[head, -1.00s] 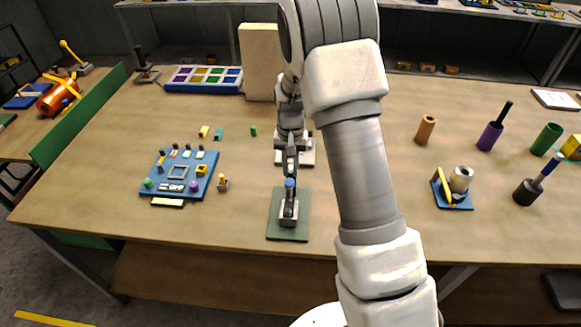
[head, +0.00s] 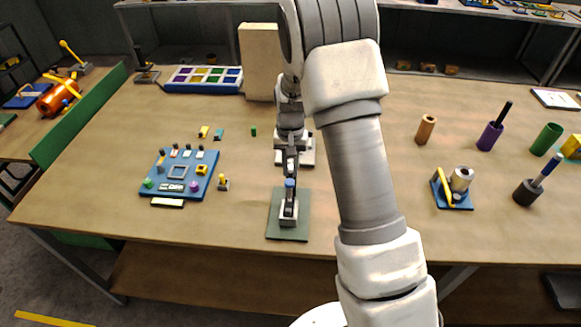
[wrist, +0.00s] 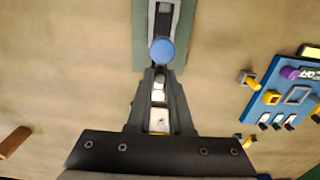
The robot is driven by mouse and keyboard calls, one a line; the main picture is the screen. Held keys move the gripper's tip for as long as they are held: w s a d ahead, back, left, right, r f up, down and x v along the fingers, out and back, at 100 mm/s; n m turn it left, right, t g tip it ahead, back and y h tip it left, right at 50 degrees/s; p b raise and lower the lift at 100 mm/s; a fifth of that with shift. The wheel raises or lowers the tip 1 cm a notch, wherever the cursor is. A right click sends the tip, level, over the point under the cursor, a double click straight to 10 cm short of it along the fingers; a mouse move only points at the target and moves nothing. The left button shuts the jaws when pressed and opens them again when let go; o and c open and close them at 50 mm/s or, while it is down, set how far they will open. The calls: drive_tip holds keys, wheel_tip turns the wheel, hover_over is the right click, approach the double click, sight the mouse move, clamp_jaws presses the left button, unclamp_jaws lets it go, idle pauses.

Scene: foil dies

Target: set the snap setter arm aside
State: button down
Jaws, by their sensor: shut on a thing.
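The snap setter arm (head: 291,204) is a dark lever with a blue round knob (wrist: 163,50) at its end. It rises from a small pale grey base (head: 288,219) on a dark green mat (head: 276,231) near the table's front edge. My gripper (head: 290,174) points down from above and is shut on the knob end. In the wrist view its fingers (wrist: 161,72) meet at the blue knob, with the lever and mat beyond. The fingers partly hide the grip, and I cannot tell whether the lever is free of its base.
A blue board (head: 205,184) with small parts lies to the left, with a small yellow-topped piece (head: 223,184) beside it. A blue fixture (head: 455,202) and several cylinders stand to the right. Table between is clear.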

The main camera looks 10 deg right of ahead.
drive_tip(key=shift+d, duration=0.1)
idle(0.3)
drive_tip(key=shift+w+d+r+n+b, duration=0.1)
drive_tip(key=shift+w+d+n+b, duration=0.55)
drive_tip(key=shift+n, duration=2.35)
drive_tip(key=shift+w+d+f+n+b, duration=0.2)
drive_tip(key=shift+d+n, duration=0.75)
drive_tip(key=shift+n, duration=2.05)
drive_tip(key=shift+w+d+r+n+b, duration=0.2)
drive_tip(key=shift+w+d+n+b, duration=0.45)
drive_tip(key=shift+n, duration=2.35)
drive_tip(key=shift+s+d, duration=0.1)
drive_tip(key=shift+d, duration=0.05)
drive_tip(key=c, duration=0.8)
unclamp_jaws()
wheel_tip(320, 180, up, 17)
drive_tip(key=shift+r, duration=0.2)
